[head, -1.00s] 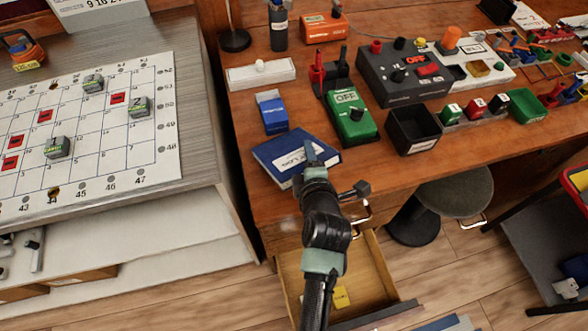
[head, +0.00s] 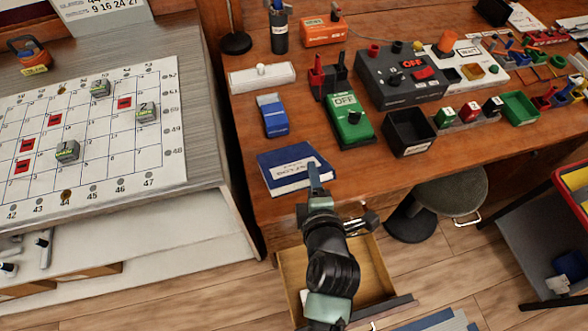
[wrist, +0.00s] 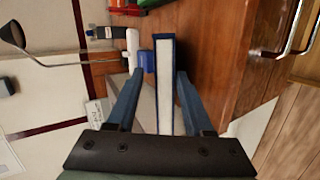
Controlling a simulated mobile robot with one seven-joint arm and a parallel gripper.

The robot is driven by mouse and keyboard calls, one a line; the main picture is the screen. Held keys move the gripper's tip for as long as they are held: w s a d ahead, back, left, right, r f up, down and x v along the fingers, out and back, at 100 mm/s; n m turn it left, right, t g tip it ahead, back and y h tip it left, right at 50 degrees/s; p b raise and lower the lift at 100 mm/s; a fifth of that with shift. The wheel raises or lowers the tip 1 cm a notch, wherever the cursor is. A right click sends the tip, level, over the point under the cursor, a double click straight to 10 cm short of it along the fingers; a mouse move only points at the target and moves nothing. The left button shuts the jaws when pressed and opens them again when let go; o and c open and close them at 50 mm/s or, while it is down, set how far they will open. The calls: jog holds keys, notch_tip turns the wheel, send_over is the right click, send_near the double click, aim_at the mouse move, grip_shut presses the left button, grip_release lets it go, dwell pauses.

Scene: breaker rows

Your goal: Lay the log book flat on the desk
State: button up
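The blue log book (head: 285,172) lies at the front left of the desk (head: 360,175), its labelled cover facing up. It looks flat and close to the desk's front edge. In the wrist view its white page edge (wrist: 165,85) shows between the two blue fingers. My gripper (head: 314,180) is at the book's front edge. The fingers (wrist: 160,80) are spread wider than the book is thick, with a clear gap on the left side. Contact on the right side cannot be told. The gripper hides part of the book's front edge.
A blue device (head: 272,115) and a green OFF box (head: 348,122) stand behind the book, a black bin (head: 411,135) to its right. An open drawer (head: 375,270) sits below my gripper. A stool (head: 450,190) stands right of it. A grey cabinet (head: 195,150) is at left.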

notch_tip(320, 180, up, 7)
jog(key=s+p, duration=0.2)
jog(key=p, duration=0.3)
jog(key=shift+s+d+r+p, duration=0.2)
jog(key=shift+s+p, duration=0.1)
jog(key=shift+p, duration=0.1)
